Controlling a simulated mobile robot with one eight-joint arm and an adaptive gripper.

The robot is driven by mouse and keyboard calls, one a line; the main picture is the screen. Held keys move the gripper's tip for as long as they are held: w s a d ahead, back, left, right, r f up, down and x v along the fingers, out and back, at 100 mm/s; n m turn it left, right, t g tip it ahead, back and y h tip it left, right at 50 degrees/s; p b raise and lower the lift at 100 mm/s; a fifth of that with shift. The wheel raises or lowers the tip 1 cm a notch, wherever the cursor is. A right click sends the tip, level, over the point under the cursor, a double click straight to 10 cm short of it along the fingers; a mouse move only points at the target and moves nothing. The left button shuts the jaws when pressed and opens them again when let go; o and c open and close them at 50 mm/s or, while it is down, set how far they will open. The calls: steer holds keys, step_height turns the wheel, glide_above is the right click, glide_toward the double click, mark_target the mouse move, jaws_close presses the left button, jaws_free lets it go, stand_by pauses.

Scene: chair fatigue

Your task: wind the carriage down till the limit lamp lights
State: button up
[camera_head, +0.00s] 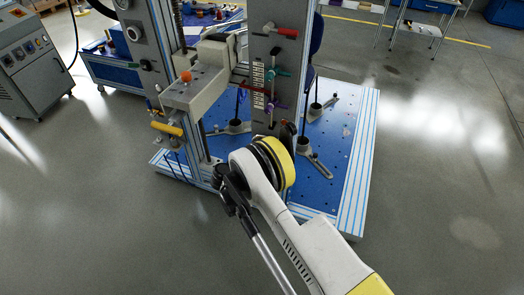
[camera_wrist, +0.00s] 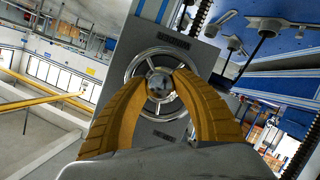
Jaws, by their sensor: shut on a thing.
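In the wrist view my gripper (camera_wrist: 163,80) has its two yellow ribbed fingers closed about the round centre of a silver spoked handwheel (camera_wrist: 131,72). The wheel sits on a grey panel (camera_wrist: 144,28); the fingers cover part of its rim. In the head view my arm's wrist hides the fingers and the wheel. A pale grey block (camera_head: 197,92), which looks like the carriage, sits on the upright frame. An orange dome (camera_head: 185,76) stands on the block; I cannot tell whether it is the limit lamp or whether it is lit.
A grey panel (camera_head: 257,107) carries red, teal and purple handles close to my wrist. A yellow handle (camera_head: 167,129) sticks out at the left. The blue base plate (camera_head: 337,135) holds metal feet. A grey cabinet (camera_head: 36,70) stands far left; the floor at right is clear.

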steer(key=shift+w+r, duration=0.1)
steer(key=o, duration=1.2)
steer(key=v, duration=1.2)
